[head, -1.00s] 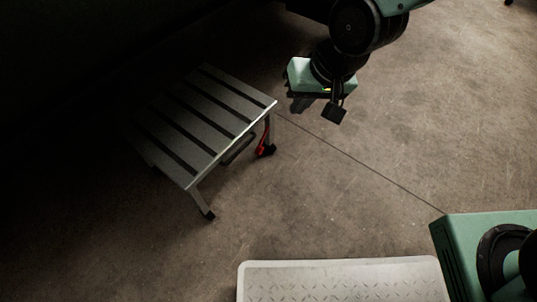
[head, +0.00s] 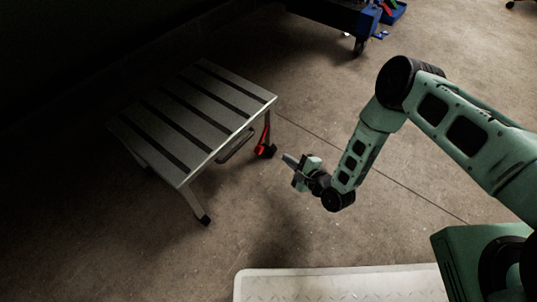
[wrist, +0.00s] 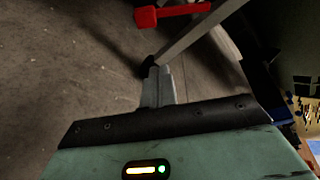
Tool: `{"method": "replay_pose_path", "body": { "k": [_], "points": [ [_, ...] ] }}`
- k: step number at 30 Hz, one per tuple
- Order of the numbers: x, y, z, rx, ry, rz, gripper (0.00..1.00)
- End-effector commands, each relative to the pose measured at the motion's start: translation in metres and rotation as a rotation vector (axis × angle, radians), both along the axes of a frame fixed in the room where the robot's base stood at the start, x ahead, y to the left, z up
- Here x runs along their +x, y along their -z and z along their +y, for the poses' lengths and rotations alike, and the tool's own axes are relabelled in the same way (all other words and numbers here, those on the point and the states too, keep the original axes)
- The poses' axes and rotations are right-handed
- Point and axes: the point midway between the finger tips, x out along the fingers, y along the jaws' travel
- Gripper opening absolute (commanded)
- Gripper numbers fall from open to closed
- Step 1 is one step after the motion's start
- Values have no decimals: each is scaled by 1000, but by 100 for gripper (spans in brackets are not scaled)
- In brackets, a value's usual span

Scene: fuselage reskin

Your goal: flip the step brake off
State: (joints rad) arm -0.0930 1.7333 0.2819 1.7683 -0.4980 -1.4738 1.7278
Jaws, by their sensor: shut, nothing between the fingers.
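The slatted metal step (head: 205,115) stands on the floor at left in the head view. Its red brake lever (head: 262,148) sits by the wheel at the foot of its right leg. The lever also shows as a red bar with a blocky end (wrist: 172,13) at the top of the wrist view, beside the pale leg (wrist: 200,35) and its black foot. My gripper (head: 287,159) is shut and empty, just right of the lever and pointing at it. Its fingertips (wrist: 158,72) show together in the wrist view, below the lever and apart from it.
A pale tread-plate platform (head: 340,284) lies at the bottom of the head view. A dark wheeled cart with blue parts (head: 368,18) stands at the top. The floor between the step and the platform is clear.

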Motion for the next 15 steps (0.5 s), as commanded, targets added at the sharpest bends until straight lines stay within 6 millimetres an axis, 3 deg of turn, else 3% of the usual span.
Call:
{"method": "replay_pose_path", "body": {
  "k": [4,15],
  "points": [
    [-11,15,-8,77,42,10,0],
    [-12,16,-9,91,47,10,0]
  ]
}}
